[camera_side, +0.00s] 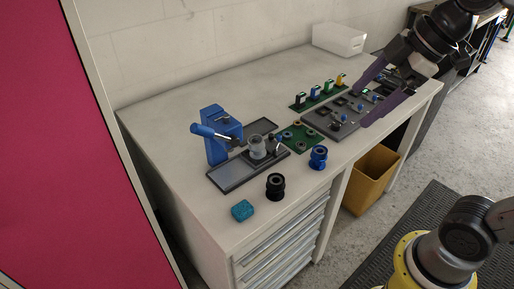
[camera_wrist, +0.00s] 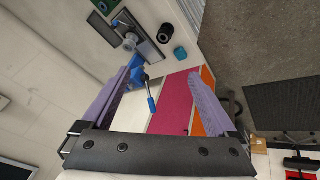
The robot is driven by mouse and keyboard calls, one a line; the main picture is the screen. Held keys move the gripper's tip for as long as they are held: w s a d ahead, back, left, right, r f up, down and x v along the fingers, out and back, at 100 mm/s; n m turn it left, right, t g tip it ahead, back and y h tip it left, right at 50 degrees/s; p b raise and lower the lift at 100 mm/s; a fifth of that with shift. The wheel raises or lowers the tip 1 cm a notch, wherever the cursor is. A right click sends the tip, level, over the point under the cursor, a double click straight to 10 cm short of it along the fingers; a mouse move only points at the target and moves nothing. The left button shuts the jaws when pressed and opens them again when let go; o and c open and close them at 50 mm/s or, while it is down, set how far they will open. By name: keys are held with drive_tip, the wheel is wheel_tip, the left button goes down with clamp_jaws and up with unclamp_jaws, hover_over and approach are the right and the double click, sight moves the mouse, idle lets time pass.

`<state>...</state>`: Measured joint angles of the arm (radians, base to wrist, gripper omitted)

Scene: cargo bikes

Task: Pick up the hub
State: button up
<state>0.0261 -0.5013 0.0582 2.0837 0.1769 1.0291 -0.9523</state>
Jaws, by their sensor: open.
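Two round flanged parts look like hubs: a black one (camera_side: 275,187) and a blue one (camera_side: 318,157), both upright near the bench's front edge. I cannot tell which is the task's hub. The black one also shows in the wrist view (camera_wrist: 166,33). A grey cylindrical part (camera_side: 257,148) stands on the fixture by the blue press (camera_side: 215,135). My gripper (camera_side: 362,108) is open and empty, with purple fingers, above the bench's right part, to the right of both flanged parts. The gripper (camera_wrist: 160,75) also shows in the wrist view, with nothing between its fingers.
A teal block (camera_side: 242,210) lies left of the black part. A green board (camera_side: 299,137) and a dark tray (camera_side: 338,120) with small parts lie behind the blue part. A white box (camera_side: 339,39) stands at the back. A yellow bin (camera_side: 371,180) is below the bench.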

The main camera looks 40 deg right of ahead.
drive_tip(key=w+n+g+y, duration=0.1)
drive_tip(key=w+n, duration=0.3)
drive_tip(key=w, duration=0.8)
drive_tip(key=n+g+y, duration=0.2)
drive_tip(key=g, duration=0.1)
hover_over(258, 139)
drive_tip(key=s+d, duration=0.2)
drive_tip(key=d, duration=0.3)
wheel_tip(258, 139, down, 16)
drive_tip(key=f, duration=0.1)
drive_tip(key=x, duration=0.6)
drive_tip(key=shift+w+a+f, duration=0.1)
drive_tip(key=shift+a, duration=0.25)
drive_tip(key=shift+x, duration=3)
drive_tip(key=shift+w, duration=0.1)
drive_tip(key=shift+m, duration=0.3)
clamp_jaws()
